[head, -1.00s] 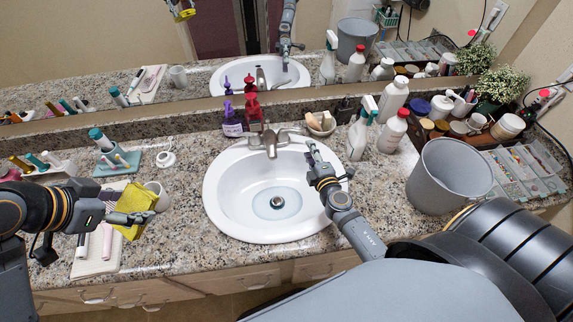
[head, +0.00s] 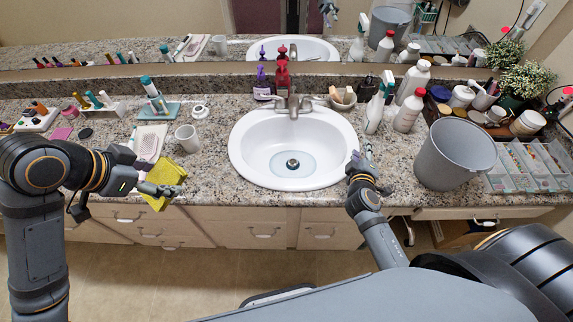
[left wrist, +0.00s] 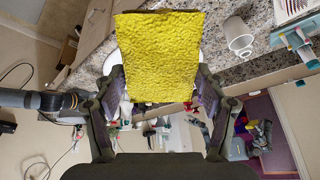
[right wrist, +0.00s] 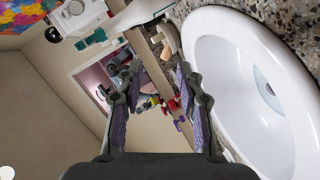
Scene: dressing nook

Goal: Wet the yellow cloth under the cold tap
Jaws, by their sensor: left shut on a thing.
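The yellow cloth (head: 163,185) is held by my left gripper (head: 160,188), in the air at the front edge of the counter, left of the basin. In the left wrist view the cloth (left wrist: 160,55) spreads between and beyond the fingers. The white basin (head: 240,150) has a tap (head: 293,104) at its back, with a handle on each side; the right handle (head: 318,99) is visible, and no marking tells which is cold. No stream shows from the spout. Pale water seems to lie around the drain. My right gripper (head: 362,158) is open and empty at the basin's right rim.
A grey bin (head: 452,155) stands right of the basin, with white bottles (head: 409,112) behind it. Purple and red pump bottles (head: 282,80) stand behind the tap. A white mug (head: 188,138) stands left of the basin.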

